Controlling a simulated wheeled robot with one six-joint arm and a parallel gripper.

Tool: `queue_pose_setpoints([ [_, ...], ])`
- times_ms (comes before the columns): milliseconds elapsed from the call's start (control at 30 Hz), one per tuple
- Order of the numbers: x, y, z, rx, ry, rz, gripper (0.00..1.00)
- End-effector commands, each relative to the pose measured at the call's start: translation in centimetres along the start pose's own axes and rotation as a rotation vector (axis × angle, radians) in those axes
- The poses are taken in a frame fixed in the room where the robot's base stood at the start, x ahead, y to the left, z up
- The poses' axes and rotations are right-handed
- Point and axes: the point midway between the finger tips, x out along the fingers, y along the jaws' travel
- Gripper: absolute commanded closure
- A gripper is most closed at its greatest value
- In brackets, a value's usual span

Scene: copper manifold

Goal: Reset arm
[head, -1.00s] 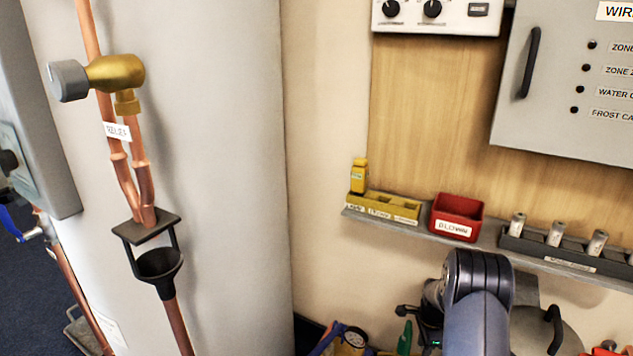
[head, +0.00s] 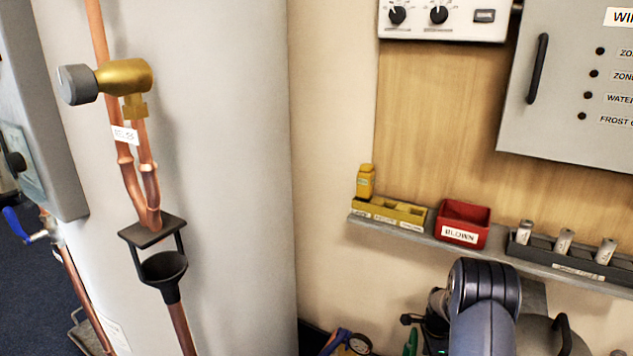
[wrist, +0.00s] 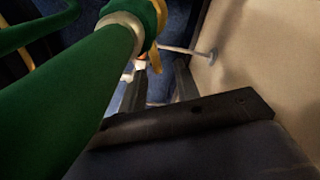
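My arm (head: 484,300) shows at the lower right of the head view, in front of the wall below the shelf. My gripper is not clearly visible there. In the wrist view, two dark fingers of my gripper (wrist: 160,72) point away from a dark bar, with a gap between them. It looks open, and I see nothing clamped in it. A large green pipe-like part (wrist: 65,95) passes close by on the left of the wrist view.
A shelf (head: 400,232) carries a yellow tray (head: 388,211), a red bin (head: 463,222) marked BLOWN and a dark rack (head: 575,258) of small cylinders. A grey cabinet (head: 575,130) hangs above. A large pale cylinder (head: 230,180) with copper pipes stands left. Tools crowd the floor.

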Motion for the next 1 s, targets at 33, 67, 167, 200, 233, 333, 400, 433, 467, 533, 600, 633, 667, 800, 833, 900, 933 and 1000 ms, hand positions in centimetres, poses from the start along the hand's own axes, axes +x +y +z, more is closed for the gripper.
queue_pose_setpoints([
  [33,-1.6,-0.1,0.0,0.0,0.001,-0.004,0.69],
  [67,-2.2,-0.1,0.0,0.0,0.001,-0.005,0.69],
  [167,-4.2,-0.1,0.0,0.0,0.001,-0.005,0.69],
  [200,-5.0,-0.1,0.0,0.0,0.001,-0.005,0.69],
  [233,-5.6,-0.1,0.0,0.0,0.001,-0.005,0.69],
  [333,-7.6,-0.1,0.0,-0.001,0.001,-0.005,0.69],
  [400,-9.0,-0.2,0.0,-0.001,0.002,-0.007,0.69],
  [433,-9.6,-0.2,0.0,-0.001,0.002,-0.007,0.69],
  [467,-8.7,0.0,0.0,-0.001,0.0,-0.001,0.69],
  [533,-6.5,0.0,0.0,-0.001,0.0,0.001,0.69],
  [600,-5.1,0.0,0.0,0.0,0.0,0.001,0.69],
  [633,-4.5,0.0,0.0,0.0,0.0,0.0,0.69],
  [667,-3.9,0.0,0.0,0.0,0.0,0.0,0.69],
  [800,-1.0,0.0,0.0,0.0,0.0,0.001,0.69],
  [833,-0.4,0.0,0.0,0.001,0.0,0.001,0.69],
  [900,1.0,0.1,0.0,0.001,-0.001,0.003,0.69],
  [933,1.6,0.1,0.0,0.001,-0.001,0.003,0.69],
  [1000,2.2,0.1,0.0,0.014,0.0,0.0,0.69],
])
